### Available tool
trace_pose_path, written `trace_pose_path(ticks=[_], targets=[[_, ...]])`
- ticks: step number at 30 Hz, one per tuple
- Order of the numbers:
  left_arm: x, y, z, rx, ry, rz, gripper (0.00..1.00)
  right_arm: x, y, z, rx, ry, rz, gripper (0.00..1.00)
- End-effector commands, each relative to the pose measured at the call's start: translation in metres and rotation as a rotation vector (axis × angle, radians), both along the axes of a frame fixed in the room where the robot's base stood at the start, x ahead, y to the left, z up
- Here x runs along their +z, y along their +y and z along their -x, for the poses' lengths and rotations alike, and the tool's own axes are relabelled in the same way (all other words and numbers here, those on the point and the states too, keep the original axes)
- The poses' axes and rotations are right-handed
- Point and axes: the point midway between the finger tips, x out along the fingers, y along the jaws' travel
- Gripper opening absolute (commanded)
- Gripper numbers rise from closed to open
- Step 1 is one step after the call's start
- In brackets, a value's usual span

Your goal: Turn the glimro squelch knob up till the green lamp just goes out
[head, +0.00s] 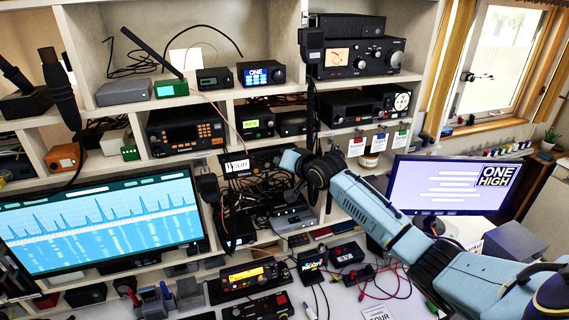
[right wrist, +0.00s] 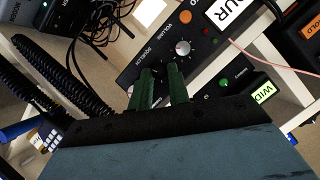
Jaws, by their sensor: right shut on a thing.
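In the right wrist view a dark radio panel carries a silver-edged knob (right wrist: 183,47) beside the word VOLUME. The word SQUELCH is printed close to my fingertips. My right gripper (right wrist: 161,72) has its green fingers at the panel there, shut on the squelch knob, which the fingers mostly hide. A small green lamp (right wrist: 214,41) shows on the panel, with a red one beside it; I cannot tell clearly whether the green is lit. In the head view the radio (head: 262,158) sits in a middle cubby, partly behind my right gripper (head: 289,160). The name glimro is not readable.
A white tag (head: 237,166) ending in "OUR" is on the radio. Monitors (head: 100,225) and (head: 447,185) flank the cubbies.

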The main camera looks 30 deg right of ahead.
Motion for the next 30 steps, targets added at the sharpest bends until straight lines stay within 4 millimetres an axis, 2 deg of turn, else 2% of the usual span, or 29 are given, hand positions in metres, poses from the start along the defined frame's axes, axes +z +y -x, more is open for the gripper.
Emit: trace_pose_path(ticks=[12,13,17,30], targets=[[0.0000,0.0002,0.0001,0.000,0.000,0.000,0.36,-0.0015,0.0003,0.0004,0.000,0.005,0.005,0.00],[0.0000,0.0002,0.0002,0.000,0.000,0.000,0.36,-0.0015,0.0003,0.0004,0.000,0.005,0.005,0.21],[0.0000,0.0002,0.0002,0.000,0.000,0.000,0.36,-0.0012,0.0002,0.0003,0.001,0.005,0.005,0.38],[0.0000,0.0003,0.0001,0.000,0.000,0.000,0.36,0.0004,0.0000,0.0007,0.001,0.005,0.008,0.40]])
